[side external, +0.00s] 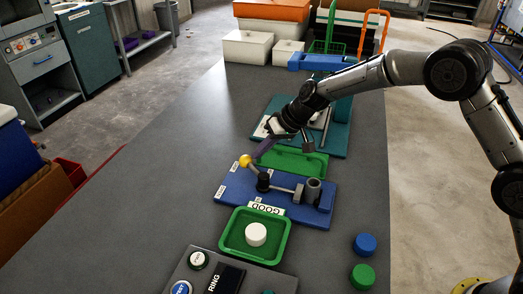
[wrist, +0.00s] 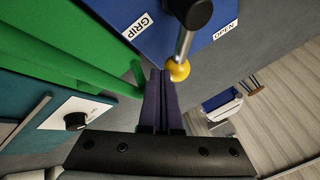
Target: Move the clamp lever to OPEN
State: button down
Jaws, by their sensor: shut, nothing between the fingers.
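The clamp lever (side external: 253,170) is a short grey rod with a yellow ball knob (side external: 244,161), on a dark pivot on a blue plate (side external: 232,190). In the wrist view the knob (wrist: 179,71) hangs past the plate edge, and the lever (wrist: 185,43) points between the GRIP label (wrist: 140,27) and the OPEN label (wrist: 225,30). My gripper (side external: 258,156) is shut and empty, its purple fingers close beside the knob. In the wrist view the fingertips (wrist: 160,72) are just left of the knob, on the GRIP side; whether they touch it I cannot tell.
A green tray (side external: 318,174) lies behind the plate. A nearer green tray (side external: 227,252) holds a white puck (side external: 256,234). A blue puck (side external: 365,245) and a green puck (side external: 362,275) sit at the right. A button panel is in front; the table's left side is clear.

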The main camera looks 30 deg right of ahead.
aim_at(244, 160)
jog(key=a+n+g, duration=0.1)
jog(key=n, duration=0.1)
jog(key=a+n+g+y, duration=0.1)
jog(key=n, duration=0.1)
jog(key=shift+w+a, duration=0.2)
jog(key=shift+w, duration=0.1)
jog(key=a+n+g, duration=0.2)
jog(key=n, duration=0.1)
jog(key=shift+s+a+f+n+y, duration=0.1)
jog(key=shift+s+a+n+y, duration=0.1)
jog(key=shift+n+y, duration=0.1)
jog(key=a+n+g, duration=0.1)
jog(key=n, duration=0.1)
jog(key=s+a+n+g, duration=0.1)
jog(key=n, duration=0.1)
jog(key=shift+a+g, duration=0.2)
jog(key=shift+g, duration=0.1)
jog(key=shift+s+a, duration=0.55)
jog(key=shift+s, duration=0.05)
jog(key=shift+s+a, duration=0.1)
jog(key=shift+s, duration=0.05)
jog(key=v, duration=0.5)
jog(key=w+v, duration=0.1)
jog(key=v, duration=0.2)
jog(key=shift+a+r, duration=0.15)
jog(key=shift+r, duration=0.1)
jog(key=shift+v, duration=0.95)
